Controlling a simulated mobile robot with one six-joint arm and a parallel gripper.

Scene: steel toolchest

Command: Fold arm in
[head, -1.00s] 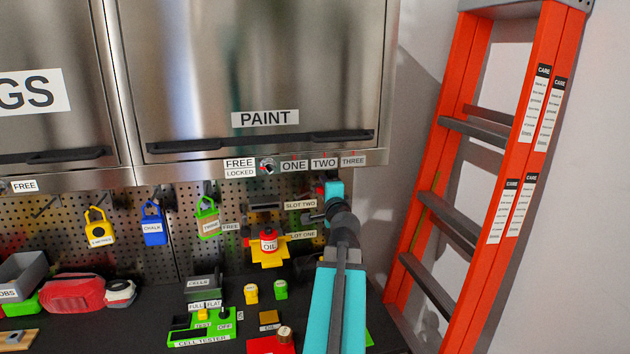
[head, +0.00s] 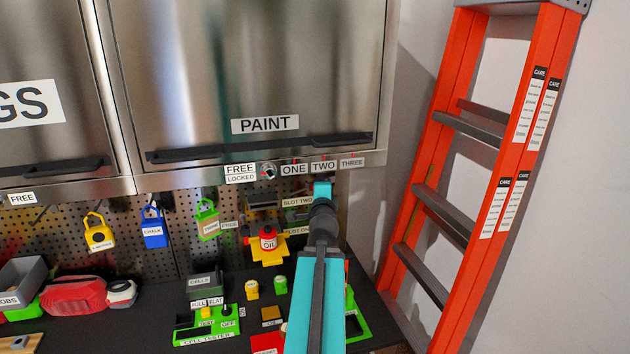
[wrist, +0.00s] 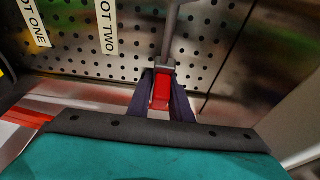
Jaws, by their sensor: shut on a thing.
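My gripper (wrist: 163,72) shows in the wrist view with its two dark fingers shut on a red-handled tool (wrist: 160,92). A grey collar and a grey shaft extend from the red part toward the top of the view. In the head view my turquoise and dark arm (head: 318,290) reaches out from the bottom toward the pegboard (head: 170,255), below the paint cabinet. I cannot tell whether the tool touches the pegboard.
The steel paint cabinet (head: 250,80) hangs above the arm. An orange ladder (head: 440,130) leans at the right. Padlocks hang on the pegboard at left.

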